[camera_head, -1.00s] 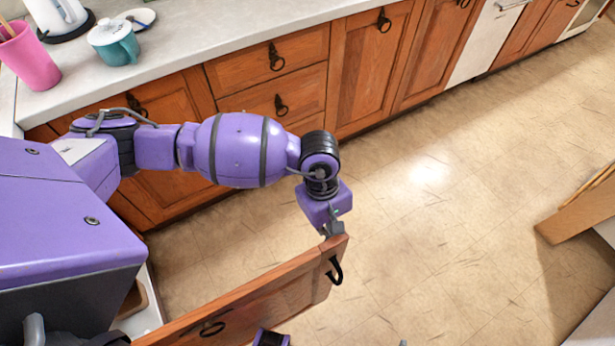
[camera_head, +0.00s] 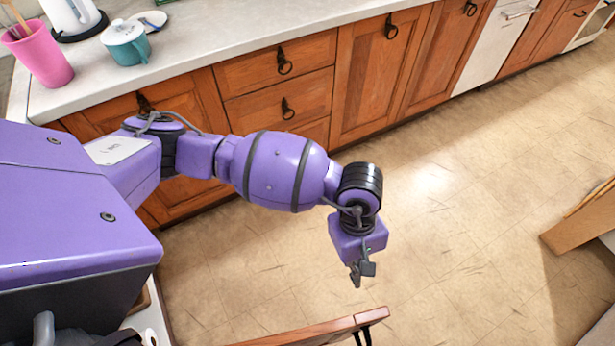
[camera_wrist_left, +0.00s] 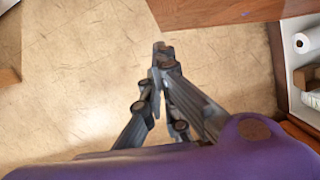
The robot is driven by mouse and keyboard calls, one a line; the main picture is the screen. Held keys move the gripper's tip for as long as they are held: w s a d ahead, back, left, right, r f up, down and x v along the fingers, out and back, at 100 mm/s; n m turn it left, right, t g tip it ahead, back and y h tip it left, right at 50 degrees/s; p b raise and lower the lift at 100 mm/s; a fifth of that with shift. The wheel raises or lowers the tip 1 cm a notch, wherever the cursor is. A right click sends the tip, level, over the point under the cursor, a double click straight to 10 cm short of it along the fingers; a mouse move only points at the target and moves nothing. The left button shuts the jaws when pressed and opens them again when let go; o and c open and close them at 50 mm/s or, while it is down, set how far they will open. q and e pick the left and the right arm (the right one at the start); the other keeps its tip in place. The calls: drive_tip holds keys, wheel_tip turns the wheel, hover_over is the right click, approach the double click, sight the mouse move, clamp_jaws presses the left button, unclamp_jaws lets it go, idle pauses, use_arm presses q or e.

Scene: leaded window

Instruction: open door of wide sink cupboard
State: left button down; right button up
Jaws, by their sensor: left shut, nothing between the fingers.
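The open wooden cupboard door (camera_head: 315,333) stands out into the room at the bottom of the head view, with a dark ring handle (camera_head: 362,338) near its free end. In the left wrist view the door (camera_wrist_left: 215,10) crosses the top. My left gripper (camera_head: 361,275) is shut and empty, above the floor and apart from the door in the head view. Its fingertips (camera_wrist_left: 162,50) are together in the wrist view, just below the door's edge. The open cupboard's inside (camera_wrist_left: 297,75) shows at the right there, with white rolls in it. My right gripper is not in view.
A counter (camera_head: 215,35) with a pink cup (camera_head: 42,55) and a teal pot (camera_head: 126,45) runs along the back, above closed wooden fronts (camera_head: 382,75). A wooden piece (camera_head: 580,218) stands at the right. The floor (camera_head: 460,200) between is clear.

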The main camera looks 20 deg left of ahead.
use_arm(q)
drive_tip(key=v, duration=1.1)
drive_tip(key=shift+d, duration=0.1)
